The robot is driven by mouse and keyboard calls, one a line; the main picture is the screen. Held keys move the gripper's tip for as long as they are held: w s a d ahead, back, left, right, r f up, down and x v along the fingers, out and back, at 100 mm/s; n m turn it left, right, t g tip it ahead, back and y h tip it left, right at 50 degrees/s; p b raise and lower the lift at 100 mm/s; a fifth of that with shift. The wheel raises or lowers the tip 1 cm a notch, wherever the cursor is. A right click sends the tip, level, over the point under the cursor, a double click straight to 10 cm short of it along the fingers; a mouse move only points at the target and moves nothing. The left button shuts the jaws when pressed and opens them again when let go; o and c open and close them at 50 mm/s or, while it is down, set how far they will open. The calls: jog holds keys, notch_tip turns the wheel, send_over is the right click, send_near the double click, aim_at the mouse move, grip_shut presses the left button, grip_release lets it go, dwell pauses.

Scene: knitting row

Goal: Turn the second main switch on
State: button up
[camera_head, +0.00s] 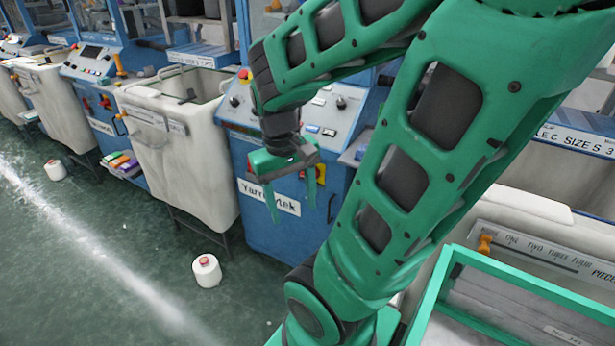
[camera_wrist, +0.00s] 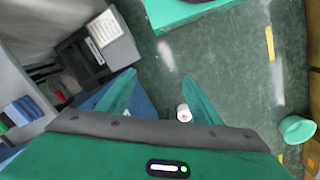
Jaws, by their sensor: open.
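A red and yellow switch (camera_head: 320,174) is on the front of the blue machine (camera_head: 262,228), just right of my gripper and partly hidden by it. Its handle's position is too small to tell. Red knobs (camera_head: 104,102) show on the blue machine further left; I cannot tell which counts as the second main switch. My gripper (camera_head: 293,208) is open and empty, pointing down in front of the machine's panel.
White fabric bins (camera_head: 183,165) stand between the machines. A sloped control panel (camera_head: 330,112) sits above the switch. A green-framed tray (camera_head: 530,290) is at lower right.

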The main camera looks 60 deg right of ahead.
jog(key=w+d+f+n+g+h, duration=0.2)
jog(key=w+d+f+n+h, duration=0.25)
jog(key=d+f, duration=0.35)
jog(key=w+d+f+n+g+h, duration=0.25)
jog(key=d+f+n+h, duration=0.25)
jog(key=d, duration=0.5)
jog(key=w+d+f+n+t+h, duration=0.4)
jog(key=w+f+n+t+h, duration=0.5)
jog(key=n, duration=0.6)
jog(key=shift+g+y, duration=0.65)
jog(key=shift+g, duration=0.3)
jog(key=d, duration=0.3)
jog(key=w+d+r, duration=0.1)
jog(key=d, duration=0.3)
jog(key=w+d+r, duration=0.1)
jog(key=d, duration=0.3)
jog(key=shift+w, duration=0.2)
jog(key=shift+f, duration=0.1)
jog(key=shift+c, duration=0.3)
